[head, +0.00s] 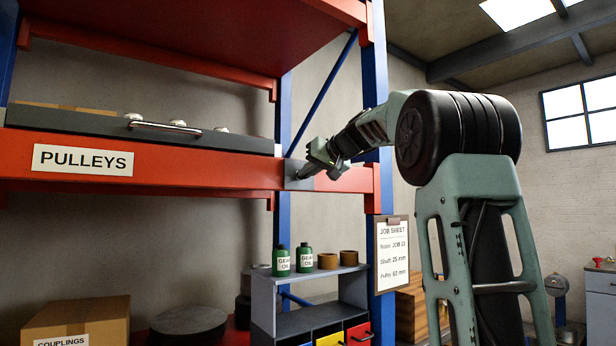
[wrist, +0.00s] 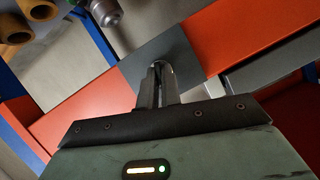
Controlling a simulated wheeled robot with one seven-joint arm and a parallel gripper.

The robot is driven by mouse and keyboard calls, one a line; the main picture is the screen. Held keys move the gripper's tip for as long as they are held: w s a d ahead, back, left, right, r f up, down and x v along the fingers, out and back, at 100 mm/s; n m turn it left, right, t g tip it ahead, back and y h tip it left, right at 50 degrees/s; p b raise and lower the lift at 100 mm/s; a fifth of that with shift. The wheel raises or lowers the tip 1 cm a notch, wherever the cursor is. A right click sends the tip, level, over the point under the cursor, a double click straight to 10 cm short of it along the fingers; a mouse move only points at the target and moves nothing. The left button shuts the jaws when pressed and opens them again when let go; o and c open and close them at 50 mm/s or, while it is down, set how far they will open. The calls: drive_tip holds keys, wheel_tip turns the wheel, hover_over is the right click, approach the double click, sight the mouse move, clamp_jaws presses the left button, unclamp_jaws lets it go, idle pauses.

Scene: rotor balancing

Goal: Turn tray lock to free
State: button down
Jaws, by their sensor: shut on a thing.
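The grey lock plate (head: 291,172) sits on the red shelf beam, to the right of the PULLEYS label. It also shows in the wrist view (wrist: 188,48). My gripper (head: 306,171) reaches it from the right. In the wrist view my gripper (wrist: 158,74) is shut on the tray lock, a small part standing out from the plate. The fingers hide most of the lock, so its turn angle cannot be read. The dark grey tray (head: 75,121) rests on the shelf above the beam, with a metal bar handle (head: 165,127) on its front.
Blue rack posts (head: 375,60) stand behind and beside my arm. A job sheet (head: 392,255) hangs on the right one. Below are green oil bottles (head: 304,257), brown rings (head: 328,261) and a COUPLINGS box (head: 90,318). An upper red shelf (head: 180,35) overhangs the tray.

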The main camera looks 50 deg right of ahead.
drive_tip(key=shift+s+d+f+m+t+y+b, duration=0.15)
drive_tip(key=shift+m+t+y+b, duration=0.75)
drive_tip(key=shift+m, duration=0.9)
drive_tip(key=shift+w+d+f+m+t+y+b, duration=0.1)
drive_tip(key=shift+m+t+y+b, duration=0.4)
drive_tip(key=shift+m+b, duration=1.1)
drive_tip(key=shift+s+d+f+m+t+y+b, duration=0.15)
drive_tip(key=shift+m+t+y+b, duration=0.6)
drive_tip(key=shift+m, duration=1.25)
drive_tip(key=shift+w, duration=0.1)
drive_tip(key=c, duration=1.6)
unclamp_jaws()
